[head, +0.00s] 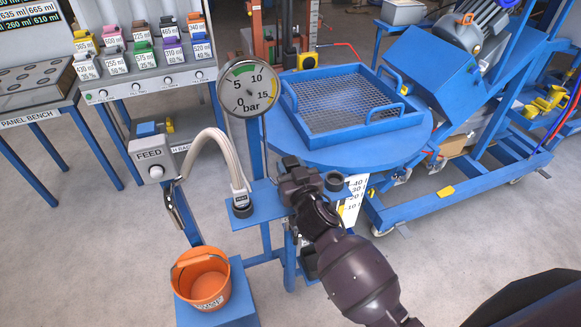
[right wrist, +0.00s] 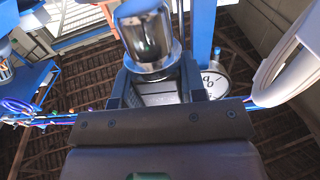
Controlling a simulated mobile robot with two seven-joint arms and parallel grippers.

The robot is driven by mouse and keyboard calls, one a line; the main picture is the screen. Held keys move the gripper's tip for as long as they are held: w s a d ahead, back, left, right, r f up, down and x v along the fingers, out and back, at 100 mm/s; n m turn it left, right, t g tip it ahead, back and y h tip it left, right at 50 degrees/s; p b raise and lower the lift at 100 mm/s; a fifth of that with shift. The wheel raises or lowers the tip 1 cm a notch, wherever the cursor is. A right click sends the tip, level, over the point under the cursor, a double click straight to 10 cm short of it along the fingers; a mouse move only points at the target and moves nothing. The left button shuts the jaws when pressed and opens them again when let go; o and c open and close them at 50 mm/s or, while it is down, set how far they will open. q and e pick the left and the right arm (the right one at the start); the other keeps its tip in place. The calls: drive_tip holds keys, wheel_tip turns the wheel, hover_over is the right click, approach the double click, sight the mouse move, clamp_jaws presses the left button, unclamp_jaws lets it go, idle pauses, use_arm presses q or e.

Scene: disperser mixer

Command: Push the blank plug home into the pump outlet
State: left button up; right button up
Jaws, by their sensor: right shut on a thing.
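My right gripper (head: 291,184) is beside the blue stand under the pressure gauge, at the stand's right side. In the right wrist view the gripper (right wrist: 155,92) is shut on a shiny metal cylinder, which looks like the blank plug (right wrist: 150,38). Its rounded silver body stands out beyond the fingers. In the head view the gripper hides the plug. I cannot make out the pump outlet for sure; the gripper covers part of the stand there. A small blue round fitting (head: 335,181) shows just right of the gripper. My left gripper is not in view.
The pressure gauge (head: 248,88) and the pale curved hose (head: 226,155) stand close left of the gripper. An orange bucket (head: 203,279) sits low at left. A round blue table with a mesh tray (head: 345,101) is behind. A FEED box (head: 154,158) is at left.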

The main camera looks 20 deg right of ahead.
idle(0.7)
idle(0.7)
drive_tip(key=shift+f+b, duration=0.45)
drive_tip(key=shift+f, duration=0.25)
drive_tip(key=shift+f+b, duration=0.3)
drive_tip(key=shift+f, duration=0.1)
drive_tip(key=shift+f, duration=0.1)
drive_tip(key=shift+f+b, duration=0.3)
drive_tip(key=shift+f+b, duration=0.4)
drive_tip(key=shift+f, duration=0.15)
drive_tip(key=o, duration=1.1)
